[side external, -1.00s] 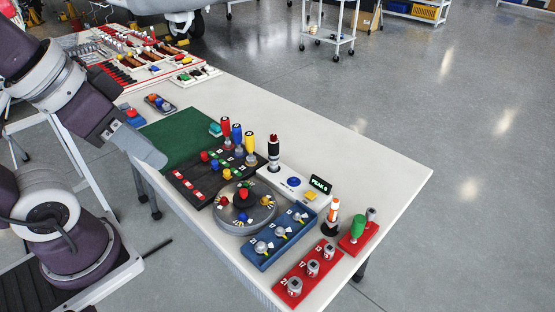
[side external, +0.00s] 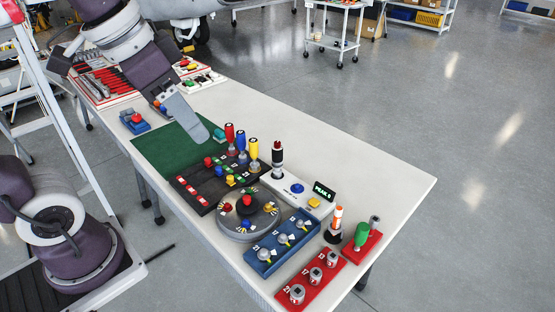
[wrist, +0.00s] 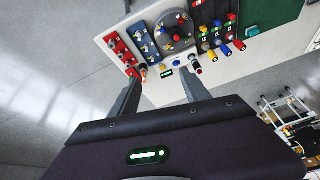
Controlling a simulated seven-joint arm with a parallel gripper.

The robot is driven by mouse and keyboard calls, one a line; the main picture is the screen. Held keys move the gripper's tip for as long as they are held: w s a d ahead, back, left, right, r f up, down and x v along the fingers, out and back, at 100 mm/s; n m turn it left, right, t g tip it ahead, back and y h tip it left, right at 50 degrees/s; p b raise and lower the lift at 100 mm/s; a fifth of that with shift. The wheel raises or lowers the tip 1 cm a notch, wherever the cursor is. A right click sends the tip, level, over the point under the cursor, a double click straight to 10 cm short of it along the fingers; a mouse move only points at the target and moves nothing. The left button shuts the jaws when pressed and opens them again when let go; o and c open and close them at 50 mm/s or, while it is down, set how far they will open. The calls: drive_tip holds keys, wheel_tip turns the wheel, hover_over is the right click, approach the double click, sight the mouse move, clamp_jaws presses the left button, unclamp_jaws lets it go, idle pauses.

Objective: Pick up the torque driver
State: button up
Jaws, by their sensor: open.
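Several upright drivers stand on the table; the frames do not settle which is the torque driver. Red (side external: 229,133), blue (side external: 241,139) and yellow (side external: 253,148) handled drivers stand in a row at the black rack's back edge. A black driver-like tool with a red band (side external: 278,153) stands upright on the white tester (side external: 297,187). It also shows in the wrist view (wrist: 198,70). My gripper (side external: 203,134) is open and empty, above the green mat, left of these handles. In the wrist view its two fingers (wrist: 160,76) point towards the table, with nothing between them.
The black rack (side external: 188,194), round grey turntable (side external: 236,232), blue tray (side external: 265,270) and red socket block (side external: 308,297) crowd the near edge. An orange-white tool (side external: 336,218) and a green-handled tool (side external: 361,235) stand at right. The table's far side (side external: 330,150) is clear.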

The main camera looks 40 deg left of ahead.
drive_tip(key=w+a+f+m+g, duration=0.2)
drive_tip(key=w+a+m, duration=0.1)
drive_tip(key=w, duration=1)
drive_tip(key=m+g, duration=0.2)
drive_tip(key=m, duration=0.6)
hover_over(277, 159)
drive_tip(key=f, duration=2.1)
drive_tip(key=shift+w+a+f, duration=0.15)
drive_tip(key=shift+w+a, duration=0.15)
drive_tip(key=shift+a, duration=0.05)
drive_tip(key=shift+g, duration=0.3)
drive_tip(key=f, duration=0.8)
drive_tip(key=shift+w+a+f, duration=0.25)
drive_tip(key=shift+a, duration=0.05)
clamp_jaws()
